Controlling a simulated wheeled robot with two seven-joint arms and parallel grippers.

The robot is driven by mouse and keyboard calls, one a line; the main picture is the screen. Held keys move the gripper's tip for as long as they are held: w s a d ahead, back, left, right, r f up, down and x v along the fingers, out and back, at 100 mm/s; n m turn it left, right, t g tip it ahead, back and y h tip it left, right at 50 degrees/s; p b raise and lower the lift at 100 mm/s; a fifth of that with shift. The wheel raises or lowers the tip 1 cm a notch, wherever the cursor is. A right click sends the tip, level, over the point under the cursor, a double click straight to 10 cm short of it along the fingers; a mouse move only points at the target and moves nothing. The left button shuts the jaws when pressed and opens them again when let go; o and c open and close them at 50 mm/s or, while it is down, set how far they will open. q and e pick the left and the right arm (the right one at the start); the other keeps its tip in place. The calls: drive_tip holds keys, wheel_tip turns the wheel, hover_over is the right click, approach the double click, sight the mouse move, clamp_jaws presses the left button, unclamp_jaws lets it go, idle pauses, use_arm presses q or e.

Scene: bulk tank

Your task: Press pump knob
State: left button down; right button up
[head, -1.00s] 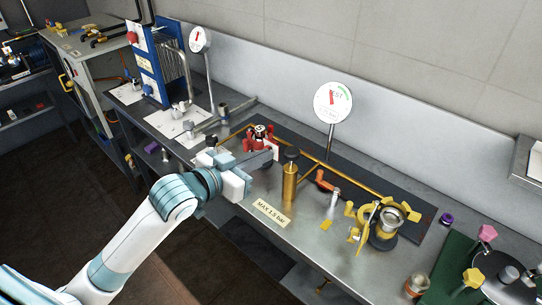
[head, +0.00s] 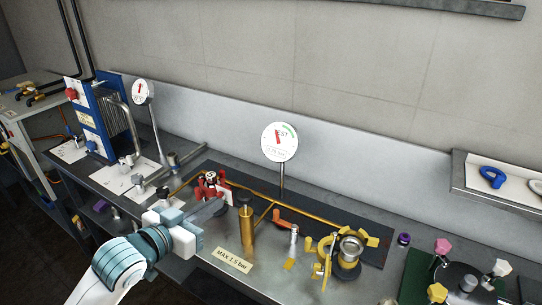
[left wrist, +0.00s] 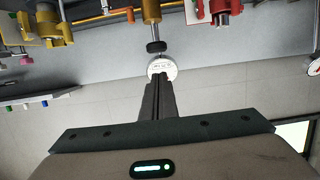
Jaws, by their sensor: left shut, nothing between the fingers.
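The pump is an upright brass cylinder (head: 247,232) on the bench, with a black knob (head: 245,199) on top. In the left wrist view, which is upside down, the knob (left wrist: 156,46) and the brass cylinder (left wrist: 151,12) show beyond my fingers. My left gripper (head: 221,207) is shut and empty. Its fingers point right in the head view, just left of the knob and near its height; they look apart from it. The left gripper's fingers (left wrist: 157,98) also show shut in the wrist view. My right gripper is not in view.
A round TEST gauge (head: 280,142) stands behind the pump. A red valve (head: 211,186) is at its left, an orange lever (head: 293,223) and a yellow clamp fitting (head: 347,252) at its right. A MAX 1.5 bar label (head: 232,259) lies in front.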

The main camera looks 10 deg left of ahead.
use_arm(q)
drive_tip(key=shift+d+r, duration=0.1)
idle(0.6)
drive_tip(key=shift+s+r+b, duration=0.1)
drive_tip(key=shift+r+b, duration=0.65)
drive_tip(key=shift+r, duration=0.7)
